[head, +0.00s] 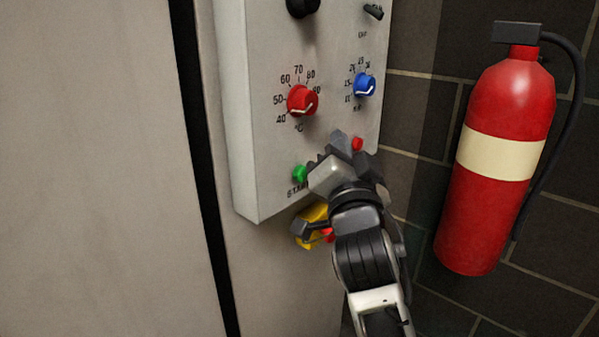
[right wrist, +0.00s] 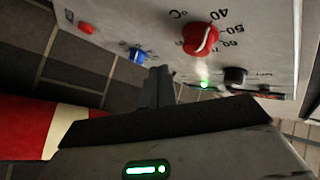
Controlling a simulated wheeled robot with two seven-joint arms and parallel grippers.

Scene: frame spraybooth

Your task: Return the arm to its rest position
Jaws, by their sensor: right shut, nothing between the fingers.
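My right arm comes up from the bottom of the head view. My right gripper (head: 338,145) is shut and empty, in front of the lower part of the grey control panel (head: 262,150). In the picture it lies between the green START button (head: 300,174) and a small red button (head: 357,143); whether it touches the panel I cannot tell. The right wrist view shows the shut fingers (right wrist: 158,88) below the red knob (right wrist: 200,39) and the blue knob (right wrist: 137,55). My left gripper is in neither view.
The panel carries a red temperature dial (head: 302,101) and a blue dial (head: 364,86). A yellow and red switch (head: 312,222) sits below it, partly behind my wrist. A fire extinguisher (head: 497,155) hangs at right against a dark tiled wall. A plain booth wall (head: 90,170) fills the left.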

